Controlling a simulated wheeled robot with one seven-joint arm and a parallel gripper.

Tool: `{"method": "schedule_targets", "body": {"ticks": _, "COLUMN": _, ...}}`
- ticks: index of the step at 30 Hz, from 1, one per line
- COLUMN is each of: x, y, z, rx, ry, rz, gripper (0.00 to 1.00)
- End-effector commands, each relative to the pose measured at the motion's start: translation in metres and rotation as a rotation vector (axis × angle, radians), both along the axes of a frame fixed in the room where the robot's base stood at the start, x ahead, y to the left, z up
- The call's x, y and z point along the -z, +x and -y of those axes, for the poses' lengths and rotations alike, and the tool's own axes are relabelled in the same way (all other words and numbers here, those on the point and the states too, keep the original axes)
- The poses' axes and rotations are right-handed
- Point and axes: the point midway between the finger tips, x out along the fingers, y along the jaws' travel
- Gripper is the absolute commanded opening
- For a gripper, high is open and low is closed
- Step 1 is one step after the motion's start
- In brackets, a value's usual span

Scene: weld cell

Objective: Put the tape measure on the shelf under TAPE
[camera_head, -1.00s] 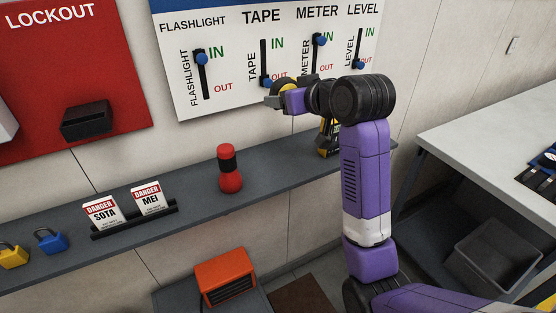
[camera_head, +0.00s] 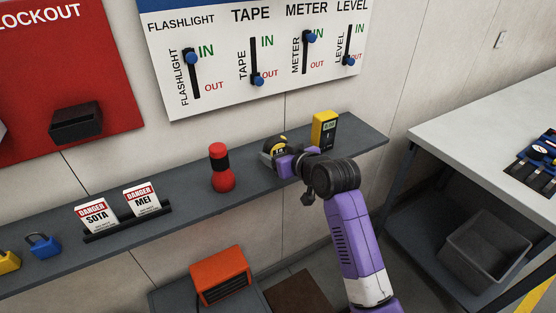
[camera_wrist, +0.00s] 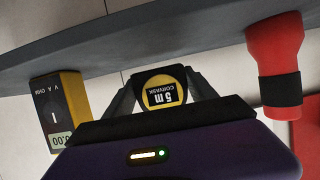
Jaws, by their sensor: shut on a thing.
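The tape measure (camera_head: 275,147), black and yellow, is between the fingers of my gripper (camera_head: 280,155), at or just above the grey shelf (camera_head: 180,204); contact with the shelf is not clear. In the wrist view the tape measure (camera_wrist: 164,93) shows its yellow rim and "5 m" label, with my gripper (camera_wrist: 165,98) shut on it. The sign board (camera_head: 250,55) above carries the TAPE label, with its blue slider (camera_head: 257,81) down at OUT. The tape measure is below this column, slightly to its right.
A red flashlight (camera_head: 221,170) stands to the left of the tape measure and a yellow multimeter (camera_head: 325,131) to the right. Danger tags (camera_head: 141,199) and padlocks (camera_head: 43,245) are farther left. An orange box (camera_head: 220,276) sits below the shelf; a workbench (camera_head: 470,135) is at right.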

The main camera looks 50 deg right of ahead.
Motion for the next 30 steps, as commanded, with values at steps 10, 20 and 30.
{"method": "schedule_targets", "body": {"ticks": 10, "x": 0.026, "y": 0.0, "z": 0.0, "rx": 0.001, "ry": -0.001, "rz": 0.001, "gripper": 0.11}}
{"method": "schedule_targets", "body": {"ticks": 20, "x": 0.029, "y": 0.0, "z": 0.0, "rx": 0.0, "ry": 0.001, "rz": -0.001, "gripper": 0.77}}
{"method": "schedule_targets", "body": {"ticks": 30, "x": 0.029, "y": 0.0, "z": 0.0, "rx": 0.0, "ry": 0.001, "rz": -0.001, "gripper": 0.87}}
